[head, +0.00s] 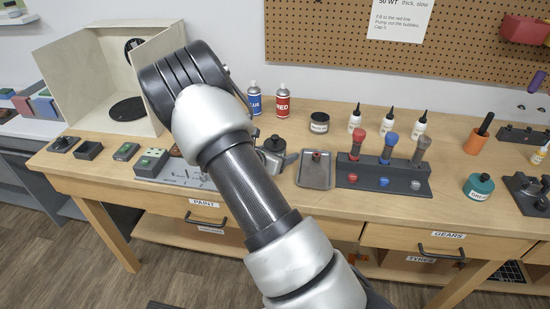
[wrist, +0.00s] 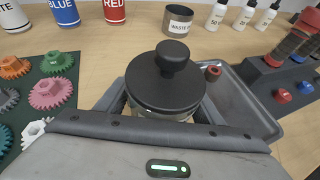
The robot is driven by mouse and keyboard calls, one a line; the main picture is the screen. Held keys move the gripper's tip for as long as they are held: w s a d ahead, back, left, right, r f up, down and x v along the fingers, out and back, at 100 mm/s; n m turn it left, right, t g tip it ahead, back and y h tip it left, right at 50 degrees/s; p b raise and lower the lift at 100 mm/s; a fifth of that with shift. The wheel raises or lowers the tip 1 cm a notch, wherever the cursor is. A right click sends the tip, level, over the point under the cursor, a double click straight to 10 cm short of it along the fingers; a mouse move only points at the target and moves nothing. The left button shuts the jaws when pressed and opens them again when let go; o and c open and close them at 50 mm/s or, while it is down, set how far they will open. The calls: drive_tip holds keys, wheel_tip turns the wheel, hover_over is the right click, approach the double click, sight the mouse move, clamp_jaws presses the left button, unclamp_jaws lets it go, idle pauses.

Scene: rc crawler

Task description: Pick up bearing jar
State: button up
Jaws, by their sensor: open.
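A jar with a black knobbed lid and a clear glass body, which I take to be the bearing jar (wrist: 166,80), stands in the middle of the wrist view. My gripper (wrist: 165,108) is open, with one finger on each side of the jar below the lid. I cannot tell whether the fingers touch the glass. In the head view the jar's dark lid (head: 275,144) shows just right of my arm, with my gripper (head: 272,158) around it. The jar's lower part is mostly hidden.
A grey metal tray (wrist: 246,100) holding a small red-and-black part sits close to the jar's right. Coloured gears (wrist: 47,93) lie on a dark mat at left. A waste tin (wrist: 177,20), spray cans (wrist: 115,10) and white bottles stand behind. A driver rack (head: 383,180) is further right.

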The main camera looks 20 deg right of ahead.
drive_tip(key=c, duration=1)
drive_tip(key=shift+r+p, duration=0.45)
drive_tip(key=shift+r, duration=4.65)
